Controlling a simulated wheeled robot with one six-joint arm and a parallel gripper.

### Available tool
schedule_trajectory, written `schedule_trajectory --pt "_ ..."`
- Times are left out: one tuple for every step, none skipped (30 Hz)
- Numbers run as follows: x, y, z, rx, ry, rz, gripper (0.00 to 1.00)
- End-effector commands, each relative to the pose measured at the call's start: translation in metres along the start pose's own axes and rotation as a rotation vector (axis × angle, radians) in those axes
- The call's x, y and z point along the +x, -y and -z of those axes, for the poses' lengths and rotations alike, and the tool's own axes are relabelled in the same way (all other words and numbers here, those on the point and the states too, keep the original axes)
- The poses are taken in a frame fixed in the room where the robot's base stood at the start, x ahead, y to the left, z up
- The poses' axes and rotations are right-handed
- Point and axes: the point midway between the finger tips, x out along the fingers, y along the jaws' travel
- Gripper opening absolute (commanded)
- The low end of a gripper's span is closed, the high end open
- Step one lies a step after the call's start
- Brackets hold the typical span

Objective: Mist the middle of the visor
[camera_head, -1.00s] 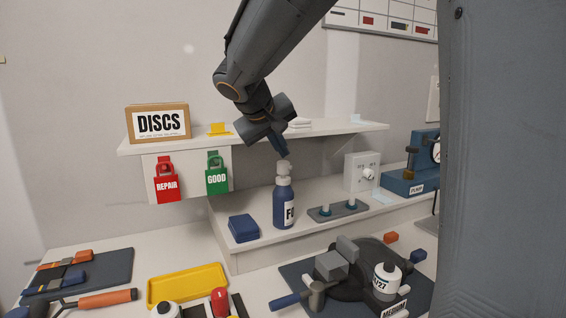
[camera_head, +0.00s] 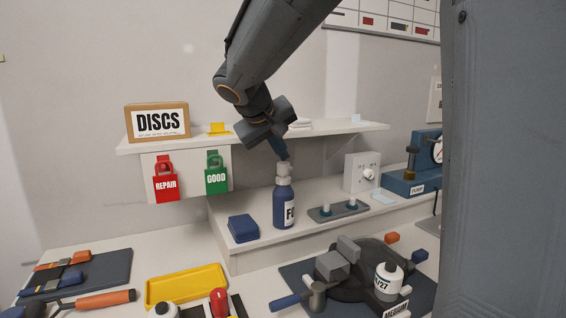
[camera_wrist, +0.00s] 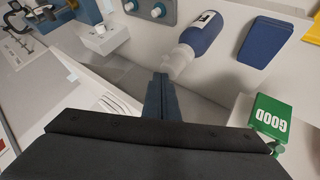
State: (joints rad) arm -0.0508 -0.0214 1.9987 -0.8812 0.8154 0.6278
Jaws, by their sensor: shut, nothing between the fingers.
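A blue spray bottle (camera_head: 284,208) with a pale pump head (camera_head: 283,171) and a white label, partly readable as "FO", stands upright on the raised bench shelf. The bottle (camera_wrist: 205,33) and its pale head (camera_wrist: 179,61) also show in the wrist view. My gripper (camera_head: 284,157) is shut and empty, its fingertips at the top of the pump head. In the wrist view, my gripper (camera_wrist: 163,77) reaches the near end of the head; whether it touches is unclear. I cannot make out a visor with certainty.
A folded blue cloth (camera_head: 243,228) lies left of the bottle, and a grey plate with two pegs (camera_head: 338,212) lies right. The upper shelf (camera_head: 340,131) runs behind my gripper. A clamp device (camera_head: 345,266) and yellow tray (camera_head: 186,284) sit in front.

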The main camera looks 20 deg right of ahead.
Motion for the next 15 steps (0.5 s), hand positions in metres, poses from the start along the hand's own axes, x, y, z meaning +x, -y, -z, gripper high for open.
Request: schedule_trajectory --pt "0.0009 0.0007 -0.0008 0.0 0.001 0.0 0.0" --pt "0.0012 0.0009 -0.001 0.0 0.001 0.0 0.0" --pt "0.0015 0.0011 -0.0012 0.0 0.001 0.0 0.0" --pt "0.0012 0.0009 -0.0011 0.0 0.001 0.0 0.0" --pt "0.0011 0.0008 -0.001 0.0 0.001 0.0 0.0" --pt "0.001 0.0007 -0.001 0.0 0.001 0.0 0.0" --pt "0.0008 0.0006 -0.0009 0.0 0.001 0.0 0.0" --pt "0.0006 0.0004 -0.0007 0.0 0.001 0.0 0.0" --pt "-0.0001 0.0 -0.0003 0.0 0.001 0.0 0.0" --pt "-0.0007 -0.0005 0.0001 0.0 0.001 0.0 0.0" --pt "-0.0015 -0.0011 0.0007 0.0 0.001 0.0 0.0" --pt "-0.0028 -0.0021 0.0016 0.0 0.001 0.0 0.0" --pt "-0.0039 -0.0029 0.0024 0.0 0.001 0.0 0.0" --pt "-0.0051 -0.0038 0.0032 0.0 0.001 0.0 0.0" --pt "-0.0068 -0.005 0.0045 0.0 0.001 0.0 0.0"
